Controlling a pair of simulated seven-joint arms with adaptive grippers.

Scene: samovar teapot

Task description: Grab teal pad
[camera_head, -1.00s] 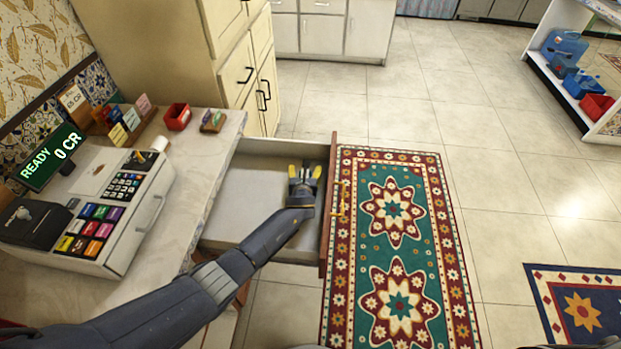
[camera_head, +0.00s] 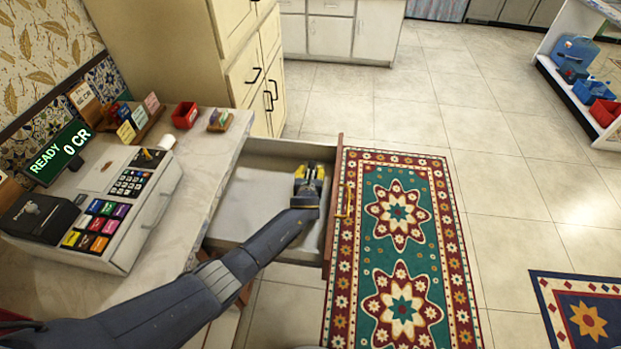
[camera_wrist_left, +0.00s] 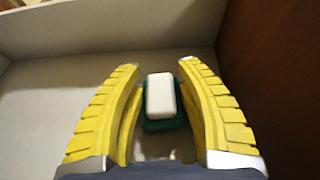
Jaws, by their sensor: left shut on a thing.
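The teal pad (camera_wrist_left: 163,125) shows in the left wrist view as a small dark teal piece with a white block on its upper face. It is between the two yellow fingers of my left gripper (camera_wrist_left: 160,67), which are shut on it. In the head view my left gripper (camera_head: 311,171) is inside the open drawer (camera_head: 258,200), near its front panel and far end. The pad is hidden there by the gripper. My right gripper is not in view.
A counter (camera_head: 205,160) with a cash register (camera_head: 120,205) stands left of the drawer. The drawer's wooden front panel (camera_head: 334,205) is close to the gripper's right. A patterned rug (camera_head: 400,250) covers the floor beyond it. The rest of the drawer looks empty.

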